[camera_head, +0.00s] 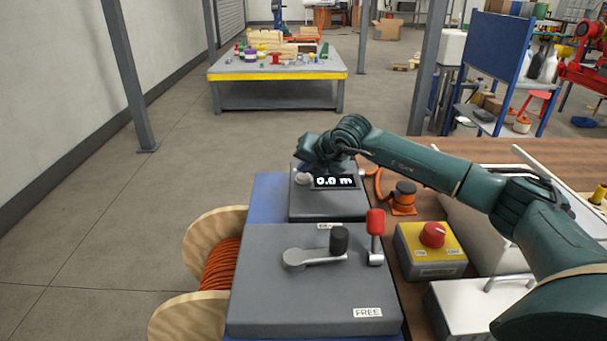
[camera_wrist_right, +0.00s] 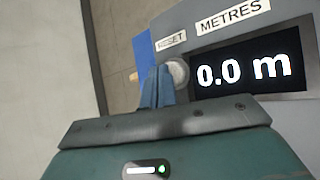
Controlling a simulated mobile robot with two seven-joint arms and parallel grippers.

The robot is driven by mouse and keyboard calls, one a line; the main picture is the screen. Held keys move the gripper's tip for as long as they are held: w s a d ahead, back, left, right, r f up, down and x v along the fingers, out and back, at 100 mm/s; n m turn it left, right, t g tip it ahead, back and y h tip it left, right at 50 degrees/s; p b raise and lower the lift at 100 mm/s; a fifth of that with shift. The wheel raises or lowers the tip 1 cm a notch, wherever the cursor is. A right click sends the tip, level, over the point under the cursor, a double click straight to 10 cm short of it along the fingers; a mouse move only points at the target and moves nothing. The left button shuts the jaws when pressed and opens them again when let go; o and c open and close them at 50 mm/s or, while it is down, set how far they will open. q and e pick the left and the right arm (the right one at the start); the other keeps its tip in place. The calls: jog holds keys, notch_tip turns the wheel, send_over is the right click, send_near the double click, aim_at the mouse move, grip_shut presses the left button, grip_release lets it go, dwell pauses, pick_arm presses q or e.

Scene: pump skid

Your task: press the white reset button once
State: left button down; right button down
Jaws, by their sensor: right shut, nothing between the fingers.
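The round white reset button (camera_head: 303,179) sits on the grey counter box (camera_head: 325,207), left of a black display (camera_head: 334,182) reading "0.0 m". In the right wrist view the button (camera_wrist_right: 178,73) shows below a "RESET" label (camera_wrist_right: 171,42), partly covered by my fingers. My right gripper (camera_head: 309,166) is over the button from behind. Its blue fingertips (camera_wrist_right: 158,72) are shut and empty, right beside the button in the wrist view. I cannot tell whether they touch it. My left gripper is not in view.
In front stands a larger grey box (camera_head: 315,295) with a crank (camera_head: 315,256), a red-handled lever (camera_head: 376,235) and a "FREE" label. A cable reel (camera_head: 218,265) is at left. A yellow box with a red knob (camera_head: 432,235) is at right, near an orange plug (camera_head: 403,197).

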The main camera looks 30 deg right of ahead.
aim_at(306, 178)
jog(key=shift+r, duration=0.45)
jog(key=shift+r, duration=0.1)
jog(key=shift+r+p, duration=1.3)
jog(key=shift+r, duration=1.15)
